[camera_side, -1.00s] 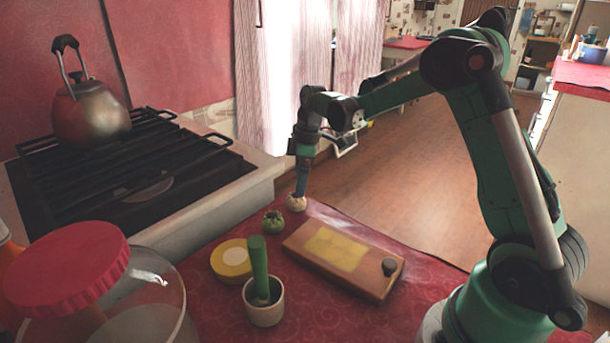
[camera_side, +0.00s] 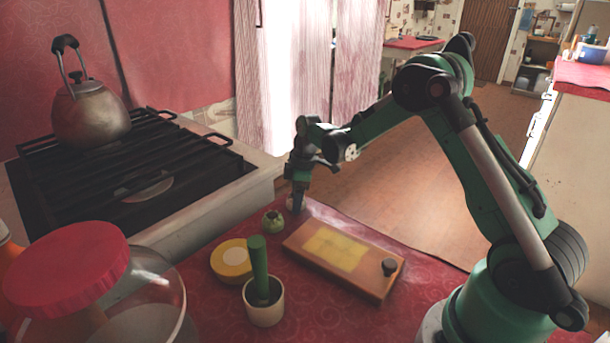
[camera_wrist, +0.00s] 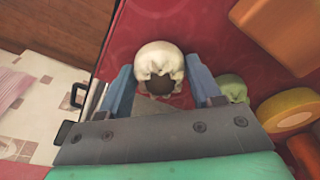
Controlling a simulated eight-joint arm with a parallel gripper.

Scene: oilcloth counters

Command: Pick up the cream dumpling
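The cream dumpling (camera_wrist: 160,58) is a round, pleated, pale lump with a dark centre, sitting on the red cloth near the counter edge. In the wrist view it lies between the two blue fingers of my gripper (camera_wrist: 160,68), which are spread, one on each side. Narrow gaps seem to show between fingers and dumpling. In the side view my gripper (camera_side: 297,196) is down at the dumpling (camera_side: 294,206) and hides most of it.
A green dumpling (camera_side: 272,222) sits close by, next to the right finger in the wrist view (camera_wrist: 232,86). A yellow round tin (camera_side: 222,266), a wooden board (camera_side: 300,246) and a cup with a green pestle (camera_side: 264,314) stand nearer the camera. The stove (camera_side: 215,180) is left.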

